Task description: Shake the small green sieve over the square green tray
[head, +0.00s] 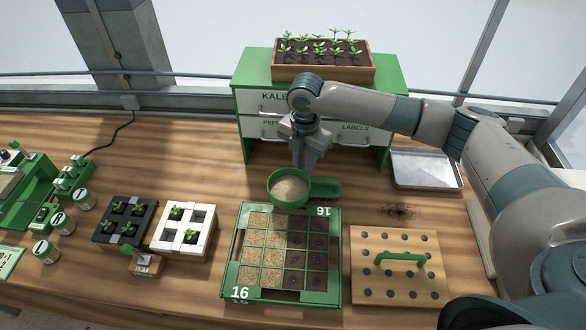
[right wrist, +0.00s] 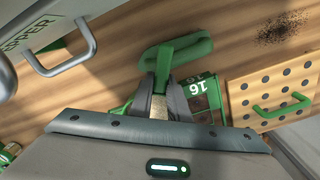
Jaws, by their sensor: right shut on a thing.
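The small green sieve (head: 272,192) is a round bowl with pale grainy material inside. My right gripper (head: 304,168) is shut on it, pointing down at its back right side. In the right wrist view the fingers (right wrist: 163,100) close around a green handle part (right wrist: 165,65), and the bowl is mostly hidden. The sieve is at the back edge of the square green tray (head: 228,262), marked 16. The tray's left cells are covered with tan grains, and its right cells show dark soil. The tray's corner shows in the right wrist view (right wrist: 213,90). My left gripper is not in view.
A rounded green piece (head: 327,190) lies right of the sieve. A holed wooden board with green handle (head: 400,288) is right of the tray. White (head: 207,228) and black (head: 105,232) seedling trays stand left. A green drawer cabinet (head: 245,85) is behind; spilled soil (head: 400,211) lies right.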

